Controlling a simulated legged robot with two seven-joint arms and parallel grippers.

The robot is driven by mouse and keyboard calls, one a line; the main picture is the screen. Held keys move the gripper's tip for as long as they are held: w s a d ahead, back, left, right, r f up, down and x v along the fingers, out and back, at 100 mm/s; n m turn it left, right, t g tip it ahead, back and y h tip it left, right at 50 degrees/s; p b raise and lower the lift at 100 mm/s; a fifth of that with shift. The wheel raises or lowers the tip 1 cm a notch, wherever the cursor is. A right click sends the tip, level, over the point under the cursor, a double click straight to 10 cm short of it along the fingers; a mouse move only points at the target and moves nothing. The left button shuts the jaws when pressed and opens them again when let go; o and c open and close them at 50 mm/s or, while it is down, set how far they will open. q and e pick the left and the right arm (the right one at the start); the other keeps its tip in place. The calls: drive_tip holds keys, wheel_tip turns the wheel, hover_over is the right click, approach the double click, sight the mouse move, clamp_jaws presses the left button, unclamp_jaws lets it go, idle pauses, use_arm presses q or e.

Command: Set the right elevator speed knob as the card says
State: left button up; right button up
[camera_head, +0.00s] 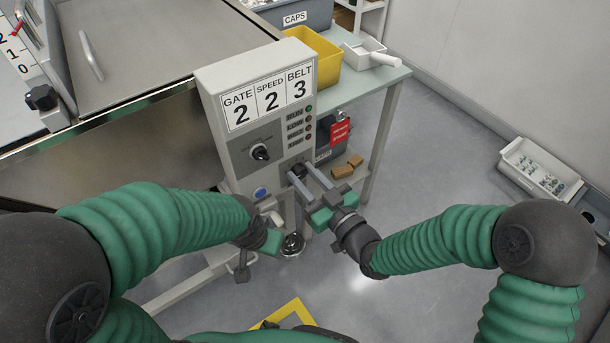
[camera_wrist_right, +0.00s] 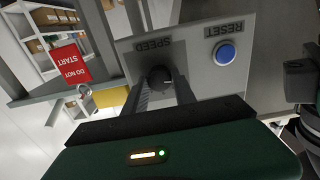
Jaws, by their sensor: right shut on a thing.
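The card (camera_head: 269,96) on the grey control box reads GATE 2, SPEED 2, BELT 3. The black speed knob (camera_head: 297,171) is low on the box's front; in the right wrist view the knob (camera_wrist_right: 160,77) sits by the upside-down word SPEED. My right gripper (camera_head: 304,178) is shut on this knob, with one finger on each side. The knob's pointer setting is too small to read. My left gripper (camera_head: 271,238) is below the box, near a grey handle; its fingers are not clear.
Another black knob (camera_head: 260,152) is on the box's upper left. A blue RESET button (camera_wrist_right: 228,53) is close beside the speed knob. A red DO NOT START tag (camera_head: 340,131) hangs at the right. A yellow bin (camera_head: 318,60) stands behind the box.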

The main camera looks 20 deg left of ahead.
clamp_jaws()
drive_tip(key=m+p, duration=0.3)
drive_tip(key=shift+w+r+m, duration=0.1)
drive_tip(key=shift+m, duration=0.2)
drive_tip(key=m+p, duration=0.1)
drive_tip(key=m, duration=0.1)
drive_tip(key=shift+d+m+p, duration=0.1)
drive_tip(key=shift+m+p, duration=0.2)
drive_tip(key=shift+m, duration=0.1)
drive_tip(key=shift+m+p, duration=0.35)
drive_tip(key=shift+m, duration=0.25)
drive_tip(key=shift+f, duration=0.2)
